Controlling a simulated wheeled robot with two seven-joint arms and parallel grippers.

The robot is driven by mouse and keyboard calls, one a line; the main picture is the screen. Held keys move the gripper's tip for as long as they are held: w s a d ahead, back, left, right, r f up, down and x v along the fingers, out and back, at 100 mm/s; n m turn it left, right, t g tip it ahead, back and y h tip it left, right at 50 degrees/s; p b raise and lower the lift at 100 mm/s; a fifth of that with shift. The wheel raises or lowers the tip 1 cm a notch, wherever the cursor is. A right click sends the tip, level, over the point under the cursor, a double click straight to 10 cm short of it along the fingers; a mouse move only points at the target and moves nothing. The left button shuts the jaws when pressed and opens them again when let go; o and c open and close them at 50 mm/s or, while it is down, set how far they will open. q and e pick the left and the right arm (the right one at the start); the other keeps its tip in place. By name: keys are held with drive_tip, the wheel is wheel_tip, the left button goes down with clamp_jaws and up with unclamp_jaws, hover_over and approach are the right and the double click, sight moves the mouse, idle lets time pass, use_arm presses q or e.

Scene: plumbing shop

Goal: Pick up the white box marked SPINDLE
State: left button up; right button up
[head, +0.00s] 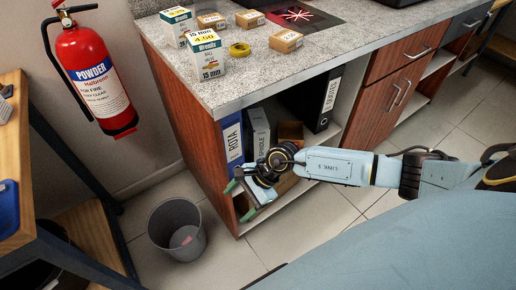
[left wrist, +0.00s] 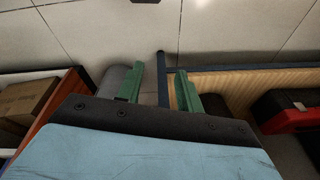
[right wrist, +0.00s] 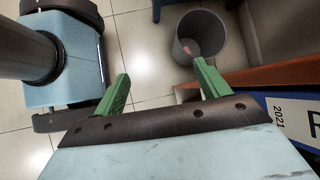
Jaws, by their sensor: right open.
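The white box marked SPINDLE (head: 259,122) stands upright in the open shelf under the counter, with its lettering running vertically. It is between the blue ROTA binder (head: 233,143) and a brown box, and its lower part is hidden behind my right arm. My right gripper (head: 239,201) is open and empty, in front of the shelf's left end, low and apart from the box. In the right wrist view, its green fingers (right wrist: 163,85) are spread, and the binder (right wrist: 285,112) shows at lower right; I cannot make out the SPINDLE box there. My left gripper (left wrist: 159,88) is open and empty.
A grey waste bin (head: 177,232) stands on the floor left of the shelf. A black binder (head: 320,100) is at the shelf's right. Small boxes (head: 207,55) stand on the counter (head: 255,80).

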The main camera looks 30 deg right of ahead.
drive_tip(key=d+n+h+b, duration=0.2)
drive_tip(key=d+n+h, duration=0.2)
drive_tip(key=d+n, duration=0.3)
drive_tip(key=n+t+h+b, duration=0.3)
drive_tip(key=n+h, duration=0.2)
drive_tip(key=n, duration=0.1)
approach(262, 144)
wheel_tip(262, 144, down, 6)
drive_tip(key=w, duration=0.1)
drive_tip(key=w+f+b, duration=0.1)
drive_tip(key=w+d, duration=0.1)
drive_tip(key=shift+w+f+b, duration=0.15)
drive_tip(key=shift+f+b, duration=0.05)
drive_tip(key=shift+b, duration=0.2)
drive_tip(key=shift+w+d+f, duration=0.1)
drive_tip(key=shift+w+f, duration=0.1)
drive_tip(key=shift+f, duration=0.35)
use_arm(q)
drive_tip(key=w+d+r, duration=0.1)
drive_tip(key=r, duration=0.6)
drive_tip(key=w+d+r+t, duration=0.1)
drive_tip(key=d+r, duration=0.1)
drive_tip(key=r, duration=0.6)
drive_tip(key=shift+w+d+r+h, duration=0.2)
drive_tip(key=shift+d+h, duration=0.1)
use_arm(e)
drive_tip(key=c, duration=1.2)
